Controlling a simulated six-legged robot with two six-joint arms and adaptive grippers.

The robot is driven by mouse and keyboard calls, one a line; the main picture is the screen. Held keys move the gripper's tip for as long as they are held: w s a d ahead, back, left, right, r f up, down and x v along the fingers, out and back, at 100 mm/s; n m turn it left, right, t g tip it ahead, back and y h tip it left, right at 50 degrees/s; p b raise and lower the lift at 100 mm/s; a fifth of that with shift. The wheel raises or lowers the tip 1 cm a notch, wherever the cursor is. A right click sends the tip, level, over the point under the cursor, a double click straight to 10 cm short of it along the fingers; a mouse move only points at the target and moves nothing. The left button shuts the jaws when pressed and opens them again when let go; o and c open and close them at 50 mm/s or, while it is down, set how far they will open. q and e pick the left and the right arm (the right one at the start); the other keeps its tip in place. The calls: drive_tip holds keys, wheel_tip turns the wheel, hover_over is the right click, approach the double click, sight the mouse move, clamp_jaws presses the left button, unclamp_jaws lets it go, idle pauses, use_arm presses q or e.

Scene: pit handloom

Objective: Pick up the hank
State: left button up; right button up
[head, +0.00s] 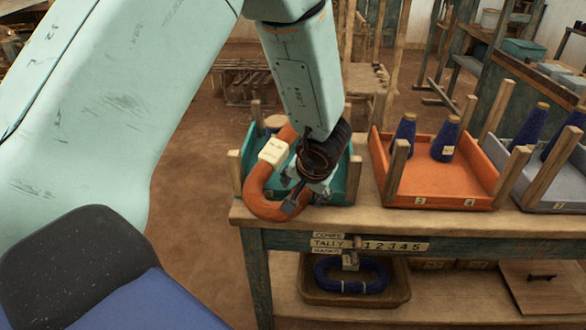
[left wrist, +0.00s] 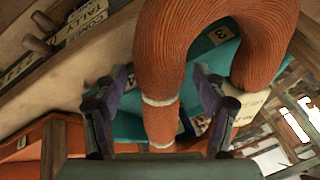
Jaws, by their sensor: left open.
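The rust-orange hank (head: 262,196) is a thick loop with a cream tag (head: 273,151), lying over the teal tray (head: 238,190) at the left end of the bench. It bulges past the tray's front edge. My left gripper (head: 304,196) is above its right side, pointing down. In the left wrist view the hank (left wrist: 200,45) fills the upper middle. There my left gripper (left wrist: 158,105) is open, with one strand of the hank between its fingers. I cannot tell whether the fingers touch it. The arm hides part of the hank and tray. My right gripper is not in view.
An orange tray (head: 437,197) with two blue cones stands to the right, with wooden posts. A grey tray (head: 553,199) with cones stands beyond. A blue hank (head: 352,287) lies in a basket below. Open dirt floor (head: 190,200) lies left of the bench.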

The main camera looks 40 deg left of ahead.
use_arm(q)
drive_tip(key=shift+s+d+r, duration=0.1)
drive_tip(key=shift+d+r, duration=0.05)
drive_tip(key=c, duration=0.5)
clamp_jaws()
wheel_tip(320, 180, up, 10)
drive_tip(key=p, duration=0.7)
drive_tip(key=shift+p, duration=0.3)
